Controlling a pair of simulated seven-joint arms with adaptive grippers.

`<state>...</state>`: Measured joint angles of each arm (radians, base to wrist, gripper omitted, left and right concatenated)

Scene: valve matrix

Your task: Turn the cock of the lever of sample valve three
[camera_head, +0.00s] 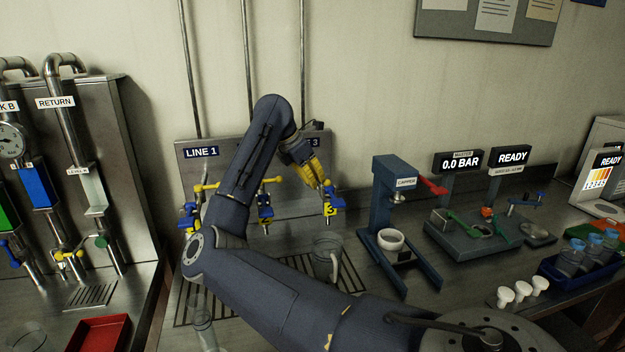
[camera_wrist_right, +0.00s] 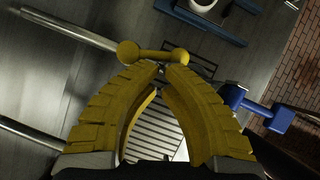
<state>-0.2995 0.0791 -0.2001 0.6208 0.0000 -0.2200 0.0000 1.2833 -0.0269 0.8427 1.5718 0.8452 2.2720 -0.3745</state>
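Sample valve three (camera_head: 331,209), marked with a yellow 3, is the rightmost valve on the back panel. My right gripper (camera_head: 322,184) is right above it. In the right wrist view, the yellow fingers of the right gripper (camera_wrist_right: 163,66) come together at the tips, with an open gap lower between them. A yellow bar with round ends (camera_wrist_right: 152,55) lies just past the tips; I cannot tell whether they touch it. A blue handle (camera_wrist_right: 255,105) is to the right of the fingers there. My left gripper is not in view.
A clear jug (camera_head: 327,258) stands below the valve. The blue capper stand (camera_head: 384,215) is close on the right. The middle valve (camera_head: 265,205) is left of valve three, and my right arm covers part of the panel. A red tray (camera_head: 100,333) is at the lower left.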

